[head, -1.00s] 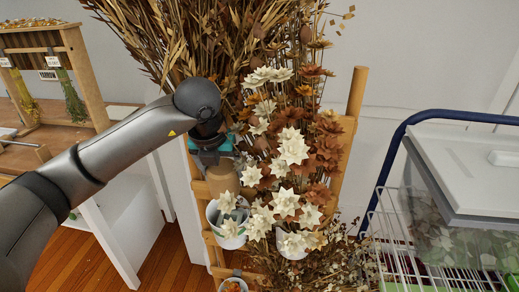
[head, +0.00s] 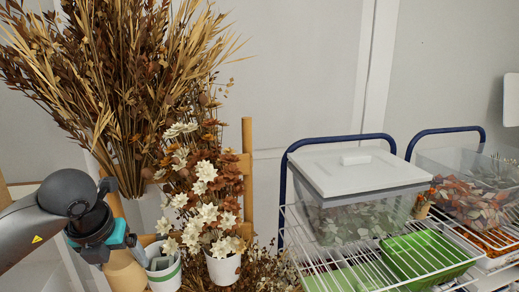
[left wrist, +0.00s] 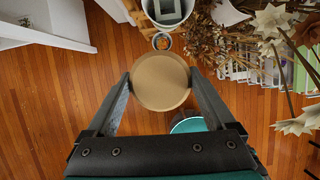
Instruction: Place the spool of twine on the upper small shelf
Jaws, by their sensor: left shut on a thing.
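The spool of twine is a tan, round-topped body (left wrist: 162,82) between the two dark fingers of my left gripper (left wrist: 163,88) in the left wrist view. My left gripper is shut on it, above the wooden floor. In the head view, my left gripper (head: 118,256) is at the lower left, with the tan spool (head: 124,272) hanging below it, close to a white pot. The upper small shelf cannot be told for certain in these frames. My right gripper is not in view.
A wooden ladder stand (head: 247,165) holds white pots, one with cream and brown flowers (head: 207,190); a tall dried bunch (head: 110,75) stands behind. At right, a blue-framed wire rack (head: 290,215) bears a lidded clear box (head: 365,205) and a green tray (head: 425,255).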

